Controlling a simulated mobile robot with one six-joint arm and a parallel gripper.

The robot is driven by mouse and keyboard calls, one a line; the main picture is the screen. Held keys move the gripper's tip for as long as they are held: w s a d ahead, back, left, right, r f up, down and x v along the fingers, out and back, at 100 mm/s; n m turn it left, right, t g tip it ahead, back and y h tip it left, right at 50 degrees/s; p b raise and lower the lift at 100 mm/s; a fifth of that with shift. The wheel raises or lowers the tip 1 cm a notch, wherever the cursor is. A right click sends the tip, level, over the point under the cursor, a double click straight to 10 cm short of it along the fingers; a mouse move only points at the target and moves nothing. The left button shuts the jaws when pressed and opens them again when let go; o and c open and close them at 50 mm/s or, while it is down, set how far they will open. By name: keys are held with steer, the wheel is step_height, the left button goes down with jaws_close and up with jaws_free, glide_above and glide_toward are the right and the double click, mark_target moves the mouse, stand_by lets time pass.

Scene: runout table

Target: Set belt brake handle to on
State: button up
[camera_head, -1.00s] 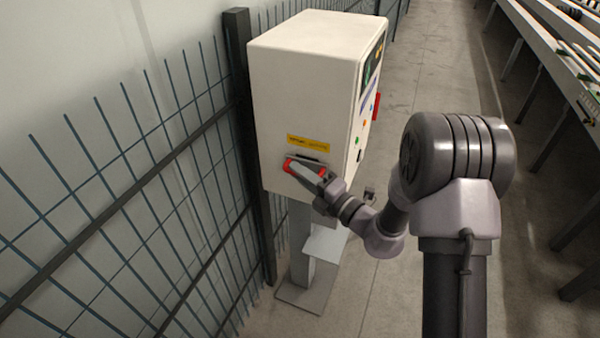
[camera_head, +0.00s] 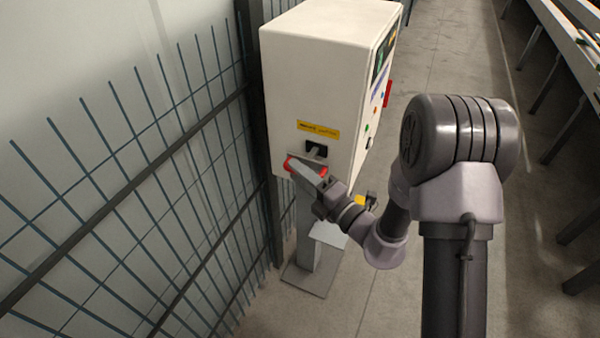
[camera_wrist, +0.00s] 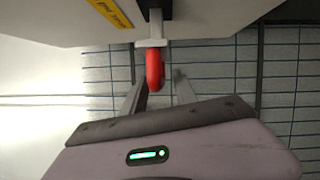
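The belt brake handle is a red grip (camera_head: 292,165) on a pale lever below a dark slot (camera_head: 316,149) in the front of a cream control cabinet (camera_head: 310,75). In the wrist view the red grip (camera_wrist: 155,70) lies between my two fingers. My gripper (camera_head: 307,172) reaches across the grip, hiding its middle in the head view. In the wrist view my gripper (camera_wrist: 161,82) looks open around the grip. The left finger is close to or touching it; a narrow gap shows at the right finger.
A yellow label (camera_head: 318,130) sits above the slot. A wire mesh fence (camera_head: 130,200) runs close along the left, with a dark post beside the cabinet. The cabinet stands on a grey pedestal (camera_head: 305,265). Floor is clear to the right, before the conveyor tables (camera_head: 560,110).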

steer(key=p+v, duration=0.1)
steer(key=v, duration=1.6)
steer(key=shift+s+p, duration=0.2)
steer(key=shift+p, duration=0.2)
steer(key=shift+d, duration=0.15)
